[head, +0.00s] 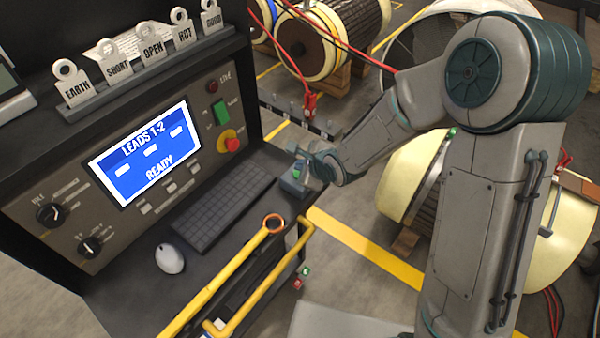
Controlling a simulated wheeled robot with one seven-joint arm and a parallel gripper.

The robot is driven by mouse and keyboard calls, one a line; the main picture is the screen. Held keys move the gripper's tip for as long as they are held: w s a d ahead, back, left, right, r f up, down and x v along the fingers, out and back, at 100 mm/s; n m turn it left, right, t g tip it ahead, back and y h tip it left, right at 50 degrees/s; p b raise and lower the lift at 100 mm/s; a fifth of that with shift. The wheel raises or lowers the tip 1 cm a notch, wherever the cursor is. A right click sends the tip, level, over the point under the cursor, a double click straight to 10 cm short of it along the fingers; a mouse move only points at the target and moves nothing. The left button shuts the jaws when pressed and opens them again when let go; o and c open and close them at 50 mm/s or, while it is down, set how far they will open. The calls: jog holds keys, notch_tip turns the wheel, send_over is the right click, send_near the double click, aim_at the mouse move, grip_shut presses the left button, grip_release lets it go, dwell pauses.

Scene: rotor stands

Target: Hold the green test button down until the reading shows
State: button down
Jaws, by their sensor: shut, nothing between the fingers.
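The screen (146,155) on the console reads "LEADS 1-2", three white dashes and "READY". My gripper (299,174) is shut and empty, pointing down at a small blue-grey box (290,186) at the right end of the console shelf. A bit of green shows on top of this box by the fingertips, but the gripper hides most of it. I cannot tell whether the fingers touch it or whether it is pressed. A separate green switch (220,112) sits on the console panel above a red knob on a yellow base (228,141).
A keyboard (223,205) and a white mouse (170,258) lie on the shelf. Label tags (152,50) stand on top. Rotors (325,45) lie behind on stands.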

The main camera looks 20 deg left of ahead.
jog(key=shift+f, duration=0.15)
dwell(0.4)
jog(key=shift+f, duration=0.25)
jog(key=shift+f+b, duration=0.45)
jog(key=shift+b, duration=0.05)
dwell(0.5)
dwell(2.5)
jog(key=shift+r+p, duration=0.85)
notch_tip(320, 180, up, 5)
jog(key=p, duration=0.4)
jog(key=shift+r+p, duration=0.1)
jog(key=shift+p, duration=0.3)
jog(key=shift+w, duration=0.1)
